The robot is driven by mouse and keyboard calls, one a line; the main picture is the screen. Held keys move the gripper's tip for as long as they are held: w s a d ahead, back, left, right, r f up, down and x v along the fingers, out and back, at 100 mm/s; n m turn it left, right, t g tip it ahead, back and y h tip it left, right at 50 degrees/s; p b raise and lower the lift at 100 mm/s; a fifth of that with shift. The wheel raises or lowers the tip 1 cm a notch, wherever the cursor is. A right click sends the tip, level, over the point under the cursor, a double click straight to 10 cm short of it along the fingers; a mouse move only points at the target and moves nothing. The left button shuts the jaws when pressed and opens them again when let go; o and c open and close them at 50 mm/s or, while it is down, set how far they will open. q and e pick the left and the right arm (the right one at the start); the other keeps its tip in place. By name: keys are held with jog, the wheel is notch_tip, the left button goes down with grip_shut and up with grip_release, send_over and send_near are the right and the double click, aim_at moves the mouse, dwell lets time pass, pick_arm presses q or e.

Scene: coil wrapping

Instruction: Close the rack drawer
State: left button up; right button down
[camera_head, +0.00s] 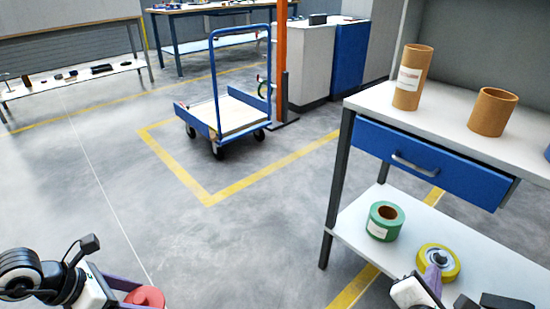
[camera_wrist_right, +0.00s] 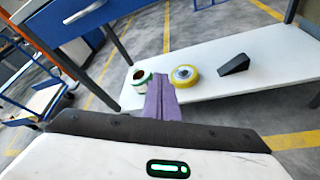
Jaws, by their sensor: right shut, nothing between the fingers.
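The rack drawer (camera_head: 425,168) has a blue front with a grey handle (camera_head: 413,165), under the rack's white top. A sliver of its side shows at its right end, so it may stand slightly out; I cannot tell how far. Its front and handle also show at the upper left of the right wrist view (camera_wrist_right: 70,25). My right gripper (camera_head: 434,276) is shut and empty, its purple fingers below the drawer and apart from it, near the lower shelf. My left gripper (camera_head: 128,285) is at the lower left edge, a red roll (camera_head: 147,296) at its fingers; its grip is unclear.
Two cardboard tubes (camera_head: 412,80) (camera_head: 492,112) stand on the rack top. The lower shelf (camera_head: 350,225) bears a green roll (camera_head: 384,222), a yellow roll (camera_head: 448,260) and a black wedge (camera_wrist_right: 234,65). A blue trolley (camera_head: 230,110) stands behind. The floor left of the rack is clear.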

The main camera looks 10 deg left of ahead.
notch_tip(320, 180, up, 9)
jog(key=w+d+n+t+h+b, duration=0.1)
jog(key=w+d+n+t+h, duration=0.1)
jog(key=w+d+n+h, duration=0.15)
jog(key=h+b, duration=0.1)
jog(key=b, duration=0.3)
send_near(490, 194)
jog(key=shift+n, duration=0.25)
jog(key=x, duration=0.6)
jog(key=shift+w+f, duration=0.1)
jog(key=shift+w, duration=0.1)
pick_arm(q)
jog(key=s+d+n+t+y, duration=0.1)
jog(key=s+d+n, duration=0.2)
jog(key=s+d, duration=0.1)
jog(key=shift+s+f+n+y, duration=0.3)
jog(key=shift+s+f+y, duration=0.1)
jog(key=shift+d, duration=0.1)
pick_arm(e)
jog(key=shift+d, duration=0.1)
